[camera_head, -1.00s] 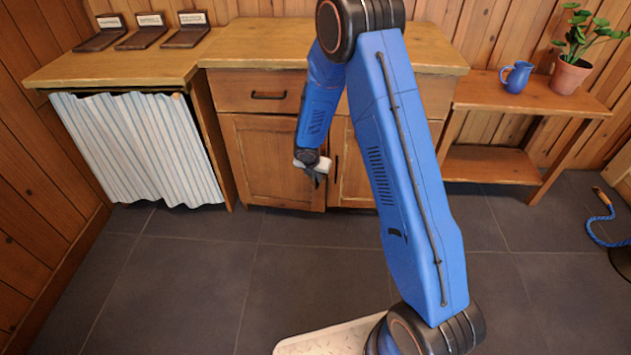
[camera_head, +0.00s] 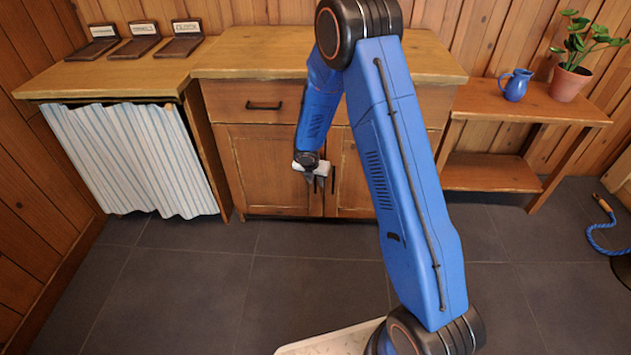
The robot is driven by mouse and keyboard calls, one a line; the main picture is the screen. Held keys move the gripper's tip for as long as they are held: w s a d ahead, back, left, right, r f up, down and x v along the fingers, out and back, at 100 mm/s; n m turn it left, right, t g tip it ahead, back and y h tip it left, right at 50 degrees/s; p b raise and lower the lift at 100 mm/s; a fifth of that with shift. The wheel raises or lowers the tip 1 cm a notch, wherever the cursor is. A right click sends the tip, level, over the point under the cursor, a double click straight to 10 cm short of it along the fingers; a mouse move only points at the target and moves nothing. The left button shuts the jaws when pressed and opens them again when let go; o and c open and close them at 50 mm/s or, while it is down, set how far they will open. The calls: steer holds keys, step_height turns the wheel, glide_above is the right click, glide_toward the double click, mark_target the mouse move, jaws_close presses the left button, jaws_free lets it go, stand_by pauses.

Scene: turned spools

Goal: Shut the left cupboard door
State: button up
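The left cupboard door (camera_head: 265,172) is a wooden panel under the drawer of the middle cabinet. It looks flush, or nearly flush, with the cabinet front, and its lower edge lines up with that of the right door (camera_head: 350,180). My gripper (camera_head: 316,186) is in front of the left door's right edge, close to the seam between the doors, and covers part of that edge. I cannot tell whether it touches the door. Its fingers are too small and dark to show whether they are open. A dark handle (camera_head: 333,180) shows just right of the seam.
A striped curtain (camera_head: 135,160) hangs under the left counter. A low shelf (camera_head: 530,102) at right holds a blue jug (camera_head: 515,85) and a potted plant (camera_head: 570,80). Blue rope (camera_head: 600,235) lies at far right. The tiled floor (camera_head: 190,290) before the cabinet is clear.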

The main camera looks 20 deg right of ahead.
steer(key=shift+s, duration=0.1)
steer(key=v, duration=1.7)
steer(key=shift+r, duration=0.2)
